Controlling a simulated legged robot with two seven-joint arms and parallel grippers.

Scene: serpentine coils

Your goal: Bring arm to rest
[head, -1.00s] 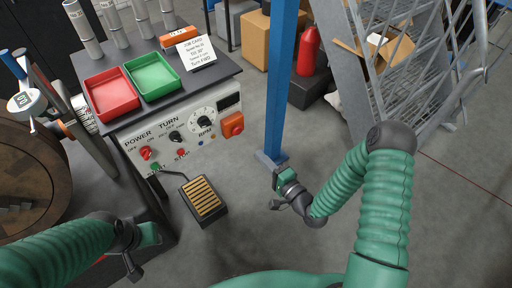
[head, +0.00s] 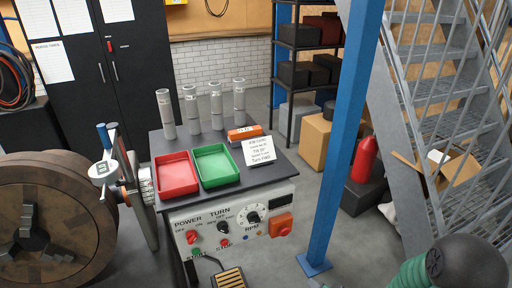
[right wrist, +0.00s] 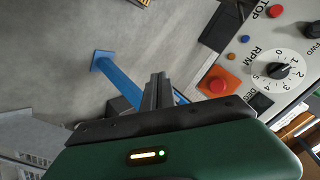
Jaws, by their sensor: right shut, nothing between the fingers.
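My right arm (head: 465,265) shows as a green ribbed sleeve and dark joint at the lower right of the head view. Only a sliver of its gripper (head: 317,284) shows at the bottom edge. In the right wrist view, the gripper's fingers (right wrist: 158,90) are together with nothing between them, in free air above the floor. The control panel (right wrist: 270,65) is to the right of the fingers in that view. My left gripper is outside the head view.
The control bench (head: 275,187) carries a red tray (head: 176,174), a green tray (head: 215,166) and several metal cylinders. A blue post (head: 339,140) stands right of it, near metal stairs (head: 420,90). A foot pedal (head: 229,279) sits below. Grey floor between is clear.

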